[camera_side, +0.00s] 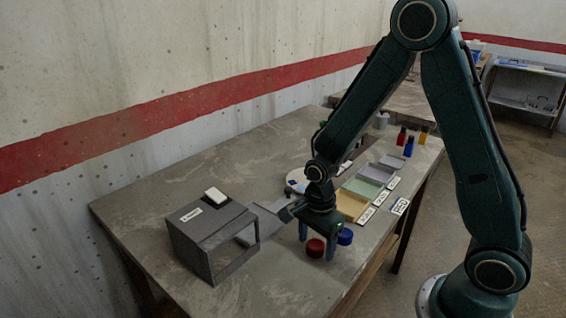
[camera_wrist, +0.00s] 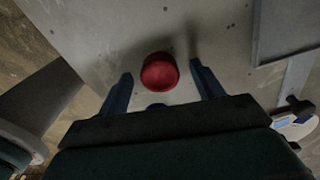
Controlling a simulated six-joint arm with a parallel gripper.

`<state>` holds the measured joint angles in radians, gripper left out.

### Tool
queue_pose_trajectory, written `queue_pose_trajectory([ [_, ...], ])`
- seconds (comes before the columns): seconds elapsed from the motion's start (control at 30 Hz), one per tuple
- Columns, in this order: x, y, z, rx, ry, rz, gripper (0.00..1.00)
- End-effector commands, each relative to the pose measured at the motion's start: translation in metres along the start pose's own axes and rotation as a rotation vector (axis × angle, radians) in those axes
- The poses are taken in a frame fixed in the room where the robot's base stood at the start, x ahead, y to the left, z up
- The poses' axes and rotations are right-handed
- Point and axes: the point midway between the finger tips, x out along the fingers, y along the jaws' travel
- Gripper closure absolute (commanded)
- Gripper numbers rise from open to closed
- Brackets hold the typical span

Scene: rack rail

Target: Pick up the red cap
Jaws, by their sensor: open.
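The red cap (camera_side: 316,248) is a small round cap on the table, near the front edge in the side view. In the wrist view the red cap (camera_wrist: 160,71) lies between the two fingers, near their tips. My gripper (camera_side: 317,248) is open and points down over the cap, one finger on each side of it. In the wrist view my gripper (camera_wrist: 162,80) shows a gap on both sides of the cap. I cannot tell how high the fingertips are above the table.
A blue cap (camera_side: 345,237) stands close to the right of my gripper. A grey box (camera_side: 212,240) with an open front is to the left. Coloured trays (camera_side: 363,189) and small red, blue and yellow bottles (camera_side: 409,147) are farther back. The table's front left is clear.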

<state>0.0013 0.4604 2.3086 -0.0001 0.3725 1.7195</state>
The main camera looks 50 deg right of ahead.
Motion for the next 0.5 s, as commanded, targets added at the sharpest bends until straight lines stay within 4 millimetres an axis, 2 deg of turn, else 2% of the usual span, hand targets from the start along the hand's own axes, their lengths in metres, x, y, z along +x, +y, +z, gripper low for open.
queue_pose_trajectory([
  [0.23,-0.0003,-0.0001,0.0,0.0,0.0,0.0,0.33],
  [0.43,-0.0003,-0.0001,0.0,0.0,0.0,0.0,0.72],
  [0.5,-0.0003,-0.0001,0.0,0.0,0.0,0.0,0.72],
])
